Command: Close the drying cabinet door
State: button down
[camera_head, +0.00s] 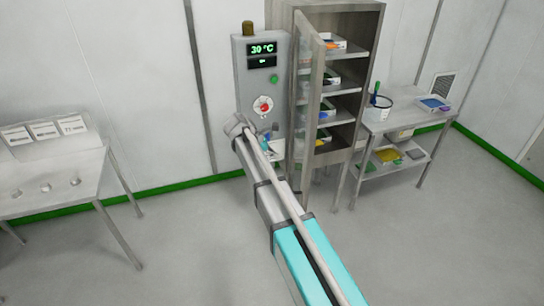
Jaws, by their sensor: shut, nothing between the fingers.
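The drying cabinet (368,85) stands against the back wall, a tall grey-brown case. Its narrow framed door (318,90) stands open at the left of the opening, swung out toward me, with a see-through panel. The shelves behind are exposed. My arm reaches from the bottom right up to the left of the door. My gripper (271,138) seems to be the small dark and pale part near the arm's far end, in front of the control panel and left of the door. It looks shut and empty. Whether it touches anything cannot be told.
A control panel (247,95) reading 30 °C, with a red knob, adjoins the cabinet. Several trays (333,76) sit on the shelves. A steel cart (404,121) with a bucket (378,108) and trays stands right. A table (75,165) stands left. Floor in front looks clear.

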aim_at(305, 168)
jog(key=b+x, duration=0.1)
jog(key=x, duration=0.2)
jog(key=b+x, duration=0.2)
jog(key=d+r+b+x, duration=0.1)
jog(key=x, duration=0.2)
jog(key=shift+d+f, duration=0.15)
jog(key=shift+d, duration=1)
